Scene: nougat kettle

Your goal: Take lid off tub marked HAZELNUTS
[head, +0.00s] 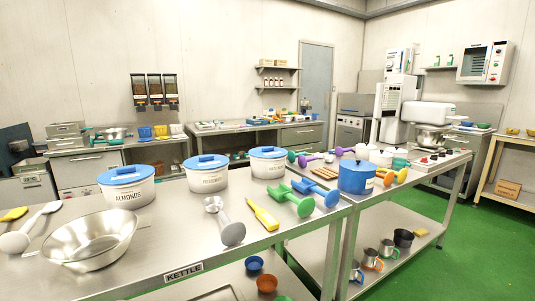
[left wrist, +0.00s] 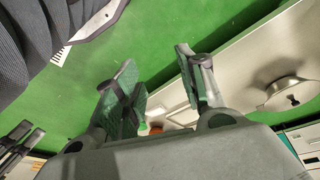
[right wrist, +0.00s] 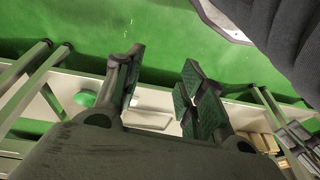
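Three white tubs with blue lids stand in a row on the steel table in the head view. The left tub (head: 128,193) is marked ALMONDS. The middle tub (head: 207,181) and the right tub (head: 267,168) carry labels too small to read, so I cannot tell which is marked HAZELNUTS. All three lids are on, each with a raised blue handle. Neither gripper shows in the head view. My left gripper (left wrist: 156,70) is open and empty in the left wrist view. My right gripper (right wrist: 163,65) is open and empty in the right wrist view.
A steel bowl (head: 90,240), a grey-headed scoop (head: 225,222), a yellow-handled tool (head: 262,214) and green scoops (head: 290,199) lie in front of the tubs. A blue pot (head: 356,178) stands to their right. The table marked KETTLE (head: 185,272) has bare steel near its front edge.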

